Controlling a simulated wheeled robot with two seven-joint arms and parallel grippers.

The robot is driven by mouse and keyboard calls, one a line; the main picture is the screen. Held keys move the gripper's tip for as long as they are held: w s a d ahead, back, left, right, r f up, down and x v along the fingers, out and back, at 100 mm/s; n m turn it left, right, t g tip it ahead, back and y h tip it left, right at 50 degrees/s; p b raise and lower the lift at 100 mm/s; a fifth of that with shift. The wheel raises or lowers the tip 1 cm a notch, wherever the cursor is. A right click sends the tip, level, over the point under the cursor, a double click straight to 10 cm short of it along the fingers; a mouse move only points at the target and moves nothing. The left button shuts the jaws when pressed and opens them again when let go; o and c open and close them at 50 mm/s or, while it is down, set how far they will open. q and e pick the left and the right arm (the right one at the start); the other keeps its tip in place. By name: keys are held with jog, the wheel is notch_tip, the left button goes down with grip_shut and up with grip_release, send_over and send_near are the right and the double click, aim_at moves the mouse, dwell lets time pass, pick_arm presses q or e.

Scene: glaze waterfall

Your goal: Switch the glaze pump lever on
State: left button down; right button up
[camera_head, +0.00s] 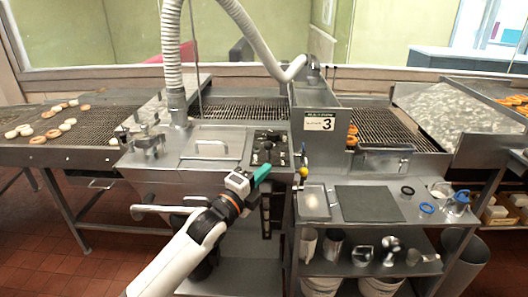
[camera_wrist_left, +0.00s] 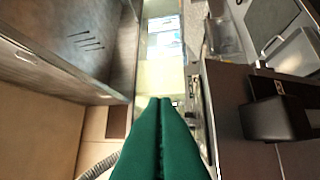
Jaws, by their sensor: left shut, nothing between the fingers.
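My left gripper (camera_head: 264,171) has green fingers, shut and empty, at the lower edge of the dark control panel (camera_head: 283,143) on the steel glazing machine. The panel carries several small black knobs or switches; I cannot tell which one is the glaze pump lever. In the wrist view the green fingers (camera_wrist_left: 160,104) lie together. A black block-shaped control (camera_wrist_left: 276,121) on a dark plate stands to their right, apart from them. A small yellow knob (camera_head: 303,172) is right of the gripper in the head view. My right gripper is not in view.
A steel lid with a handle (camera_head: 212,143) lies left of the panel. A white hose (camera_head: 172,60) rises behind it. A side shelf (camera_head: 366,204) with a tray and rings stands to the right. Doughnuts lie on the conveyor (camera_head: 85,152) at left.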

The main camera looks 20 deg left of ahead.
aim_at(268, 151)
pick_arm(q)
jog(key=w, duration=0.1)
jog(key=w+a+p, duration=0.1)
jog(key=w, duration=0.1)
jog(key=w+r, duration=0.1)
jog(key=w, duration=0.1)
jog(key=shift+w+a+p, duration=0.15)
jog(key=shift+p, duration=0.25)
jog(key=shift+r, duration=0.1)
